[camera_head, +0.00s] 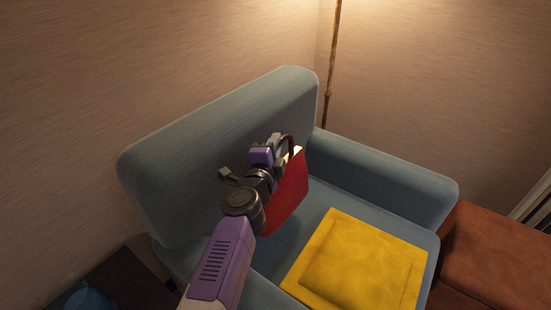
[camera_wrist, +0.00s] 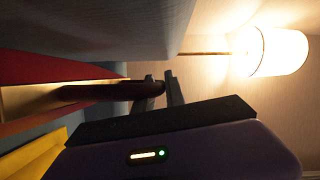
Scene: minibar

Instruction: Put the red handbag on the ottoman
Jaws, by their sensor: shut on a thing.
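The red handbag (camera_head: 290,196) hangs from my gripper (camera_head: 284,146) in front of the blue armchair's backrest, over the left part of the seat. In the wrist view my gripper (camera_wrist: 162,90) is shut on the bag's dark handle (camera_wrist: 95,92). The red side of the bag (camera_wrist: 50,68) shows at the left there. My arm hides part of the bag in the head view, and I cannot tell whether its bottom touches the seat. A brown-orange leather piece (camera_head: 500,255), which looks like the ottoman, stands right of the armchair, partly cut off. Its visible top is bare.
The blue armchair (camera_head: 385,180) has a high backrest and a raised right armrest between the bag and the leather piece. A yellow cushion (camera_head: 357,262) lies on its seat. A lamp pole (camera_head: 331,75) stands behind; its lit shade (camera_wrist: 272,52) shows in the wrist view.

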